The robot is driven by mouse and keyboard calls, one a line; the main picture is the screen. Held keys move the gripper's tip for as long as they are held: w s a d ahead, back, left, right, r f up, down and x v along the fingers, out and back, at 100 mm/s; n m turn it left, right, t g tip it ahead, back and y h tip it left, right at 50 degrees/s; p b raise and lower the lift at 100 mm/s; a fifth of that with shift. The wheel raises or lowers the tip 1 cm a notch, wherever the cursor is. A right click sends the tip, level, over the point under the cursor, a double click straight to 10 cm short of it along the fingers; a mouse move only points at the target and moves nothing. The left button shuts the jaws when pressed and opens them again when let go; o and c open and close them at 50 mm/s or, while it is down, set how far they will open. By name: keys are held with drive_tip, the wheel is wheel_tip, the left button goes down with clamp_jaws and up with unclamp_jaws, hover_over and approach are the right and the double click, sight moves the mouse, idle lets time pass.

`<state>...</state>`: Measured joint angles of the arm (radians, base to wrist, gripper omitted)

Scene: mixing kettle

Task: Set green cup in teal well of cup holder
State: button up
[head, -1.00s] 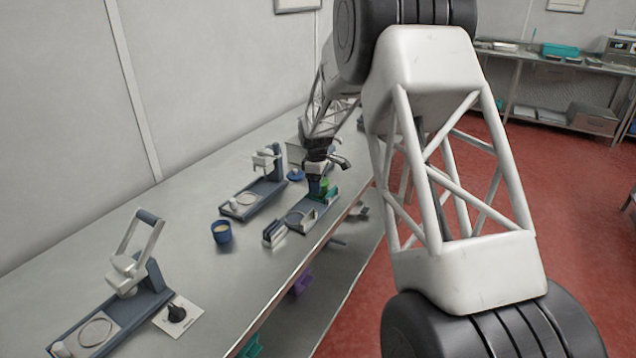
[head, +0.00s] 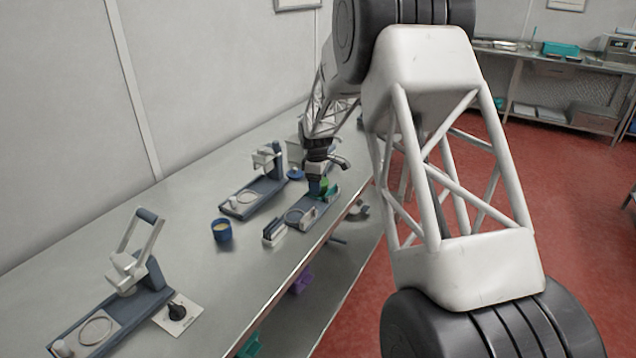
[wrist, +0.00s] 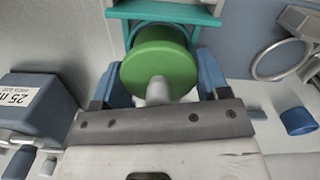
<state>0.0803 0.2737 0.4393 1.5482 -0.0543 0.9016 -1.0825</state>
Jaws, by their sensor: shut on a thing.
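My gripper (wrist: 160,78) is shut on the green cup (wrist: 160,55), with one blue finger on each side of it. In the wrist view a teal frame (wrist: 165,12) lies just beyond the cup, and teal edging shows close around its far side. I cannot tell how deep the cup sits, as its lower part is hidden. In the head view my gripper (head: 317,187) points down over a low blue-grey base (head: 297,216). The green cup (head: 325,185) shows as a small patch beside the fingers.
A blue cup (head: 221,231) stands left of the base, near a small slotted block (head: 274,232). A blue-grey stand (head: 252,195) is behind; another lever stand (head: 130,275) is nearer. In the wrist view are a metal ring (wrist: 262,70), a blue ring-shaped part (wrist: 298,121) and a labelled box (wrist: 35,105).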

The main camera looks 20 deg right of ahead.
drive_tip(key=o, duration=1.1)
drive_tip(key=shift+c, duration=0.2)
drive_tip(key=shift+c, duration=0.2)
drive_tip(key=shift+r, duration=3.5)
